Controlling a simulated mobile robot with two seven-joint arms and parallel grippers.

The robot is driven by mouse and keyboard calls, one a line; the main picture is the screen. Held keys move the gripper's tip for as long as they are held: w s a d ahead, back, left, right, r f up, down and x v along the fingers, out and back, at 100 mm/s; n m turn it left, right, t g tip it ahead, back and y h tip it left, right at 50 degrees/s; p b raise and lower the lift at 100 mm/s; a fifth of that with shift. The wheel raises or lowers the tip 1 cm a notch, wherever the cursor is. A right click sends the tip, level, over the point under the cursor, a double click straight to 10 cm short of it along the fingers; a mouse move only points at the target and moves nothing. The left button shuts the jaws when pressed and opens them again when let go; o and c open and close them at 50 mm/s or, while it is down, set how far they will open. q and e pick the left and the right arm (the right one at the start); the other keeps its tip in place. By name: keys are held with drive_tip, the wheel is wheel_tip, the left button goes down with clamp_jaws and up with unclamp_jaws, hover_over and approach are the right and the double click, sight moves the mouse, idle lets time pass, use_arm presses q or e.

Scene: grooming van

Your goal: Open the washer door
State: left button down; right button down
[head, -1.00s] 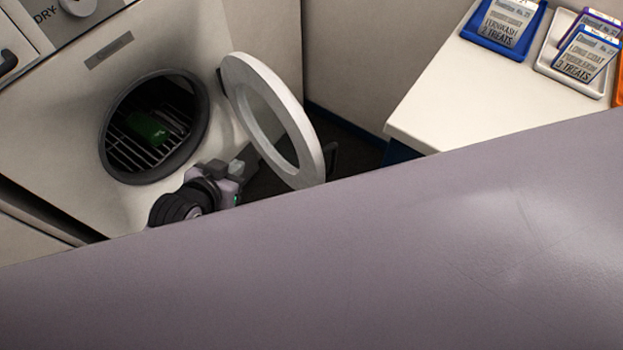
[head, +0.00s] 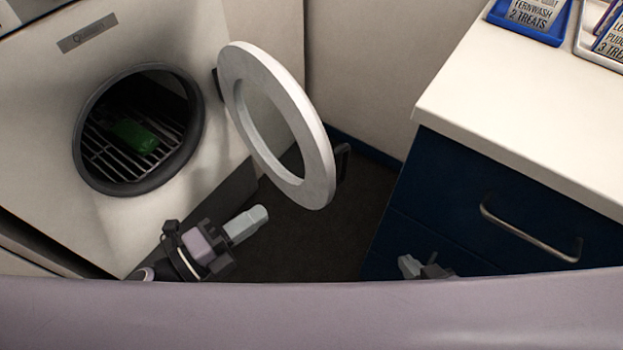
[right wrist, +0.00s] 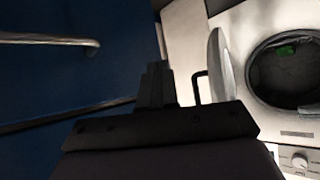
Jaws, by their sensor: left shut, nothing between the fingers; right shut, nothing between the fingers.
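The washer (head: 35,115) is the white machine at the left of the head view, with a dark-rimmed round opening (head: 84,170). Its round white door (head: 305,125) stands swung wide open to the right of the opening. A dark handle (head: 343,160) sits on the door's far right edge. Inside, a green item (head: 135,136) lies on a wire rack. My left gripper (head: 258,217) is shut and empty, below and left of the door, apart from it. My right gripper (head: 412,265) is shut and empty by the blue drawers; it shows in the right wrist view (right wrist: 155,75), with the door (right wrist: 221,70) beyond.
A blue cabinet (head: 425,190) with a white top (head: 520,110) and a metal drawer handle (head: 530,235) stands at the right. A blue tray (head: 525,33) with a card lies on top. Dark floor (head: 300,230) is free between washer and cabinet.

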sight(321, 171)
use_arm(q)
drive_tip(key=x, duration=1.1)
drive_tip(key=shift+d, duration=0.1)
drive_tip(key=shift+w+d, duration=0.45)
drive_tip(key=shift+d, duration=0.05)
use_arm(e)
drive_tip(key=shift+r, duration=0.15)
